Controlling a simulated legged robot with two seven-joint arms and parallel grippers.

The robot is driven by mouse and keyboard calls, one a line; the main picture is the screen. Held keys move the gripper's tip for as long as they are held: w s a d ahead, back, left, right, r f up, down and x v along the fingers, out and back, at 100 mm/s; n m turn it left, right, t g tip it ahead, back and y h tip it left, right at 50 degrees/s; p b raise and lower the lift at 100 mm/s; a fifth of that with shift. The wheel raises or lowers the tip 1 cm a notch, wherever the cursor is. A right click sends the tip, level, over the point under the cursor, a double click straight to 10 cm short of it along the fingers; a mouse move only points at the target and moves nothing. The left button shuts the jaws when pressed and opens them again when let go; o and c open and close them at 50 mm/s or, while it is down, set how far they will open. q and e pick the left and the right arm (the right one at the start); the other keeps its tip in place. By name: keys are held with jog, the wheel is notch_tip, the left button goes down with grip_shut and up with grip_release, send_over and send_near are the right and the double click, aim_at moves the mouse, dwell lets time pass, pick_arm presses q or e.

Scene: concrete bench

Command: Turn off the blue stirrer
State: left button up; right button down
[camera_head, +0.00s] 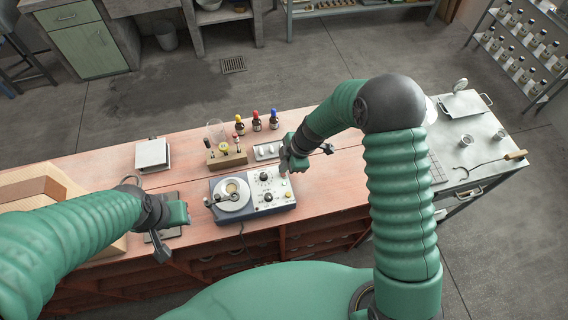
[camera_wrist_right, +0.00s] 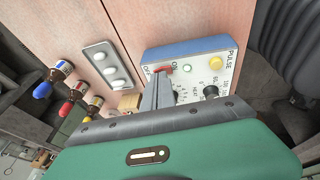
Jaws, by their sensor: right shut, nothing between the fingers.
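The blue stirrer (camera_head: 283,207) sits on the bench in the head view, with a round pale plate on its left and a white control panel on its right. In the right wrist view its panel (camera_wrist_right: 230,50) shows a red switch (camera_wrist_right: 164,69) by ON and OFF marks, a pale green lamp (camera_wrist_right: 187,68), a yellow PULSE button (camera_wrist_right: 216,62) and dark knobs. My right gripper (camera_head: 284,168) is shut and empty, over the panel's far edge. Its fingertips (camera_wrist_right: 160,77) lie close to the red switch and partly hide it; contact is unclear. My left gripper (camera_head: 165,238) is left of the stirrer.
A wooden block with glassware (camera_head: 226,157), a small grey tray (camera_head: 266,151) and several capped bottles (camera_head: 256,122) stand behind the stirrer. A white scale (camera_head: 152,154) is at back left, a wooden box (camera_head: 20,190) far left. A metal cart (camera_head: 470,140) stands right.

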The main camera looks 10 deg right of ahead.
jog(key=shift+d, duration=0.25)
jog(key=shift+w+a+f+g, duration=0.2)
jog(key=shift+w+a+g, duration=0.1)
jog(key=shift+a+g, duration=0.15)
jog(key=shift+w+d+f+g, duration=0.1)
jog(key=shift+w+f+g, duration=0.1)
jog(key=shift+g, duration=0.35)
pick_arm(q)
jog(key=shift+s+d+r, duration=0.1)
jog(key=shift+s+r, duration=0.1)
jog(key=shift+s, duration=0.05)
pick_arm(e)
jog(key=shift+s, duration=0.15)
jog(key=shift+s+d, duration=0.1)
jog(key=shift+s, duration=0.05)
